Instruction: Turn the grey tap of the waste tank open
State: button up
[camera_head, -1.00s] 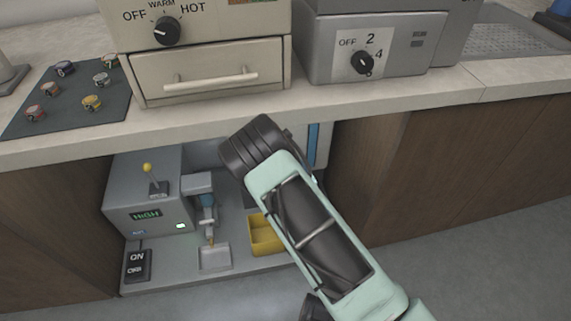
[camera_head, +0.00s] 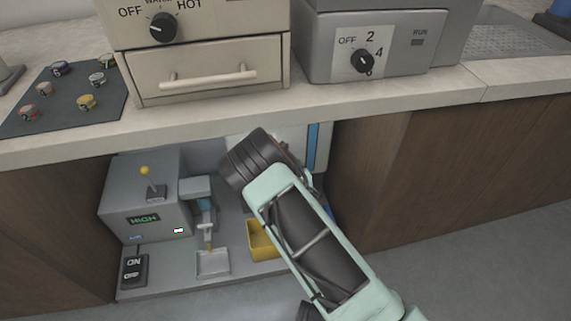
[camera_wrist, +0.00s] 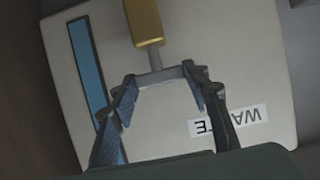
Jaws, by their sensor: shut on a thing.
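The waste tank (camera_wrist: 235,65) fills most of the wrist view as a pale panel with a blue level strip (camera_wrist: 87,62) and an upside-down "WASTE" label, partly covered by a finger. The tap's brass-coloured body (camera_wrist: 143,20) comes in from the top. Its grey handle (camera_wrist: 157,76) lies crosswise at the body's end, between the fingertips of my gripper (camera_wrist: 160,84). The gripper is shut on this handle. In the head view the tank (camera_head: 295,133) shows only in part under the counter; my arm hides the tap and fingers.
The counter edge (camera_head: 230,128) overhangs my wrist. A yellow bin (camera_head: 262,240) stands just left of my arm. A grey machine with a yellow-knobbed lever (camera_head: 146,190) is farther left. A wooden cabinet side (camera_head: 365,180) closes the bay on the right.

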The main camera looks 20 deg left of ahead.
jog(key=shift+c, duration=0.8)
jog(key=shift+d, duration=0.1)
jog(key=shift+w+n+y, duration=0.1)
jog(key=shift+n+y, duration=0.2)
jog(key=shift+y, duration=0.1)
jog(key=shift+w+d+n+g+y+p, duration=0.15)
jog(key=shift+n+g+y+p, duration=0.1)
jog(key=shift+n+g+y, duration=0.3)
jog(key=shift+w+d+n+g+y+p, duration=0.1)
jog(key=shift+n+g+y+p, duration=0.1)
jog(key=shift+n+g+y, duration=0.35)
jog(key=shift+w+n+g+y+b, duration=0.1)
jog(key=shift+n+g+y+b, duration=0.3)
jog(key=shift+n+g+y, duration=1.3)
jog(key=shift+n+g+h, duration=0.4)
jog(key=shift+n+g, duration=0.1)
jog(key=shift+n, duration=0.2)
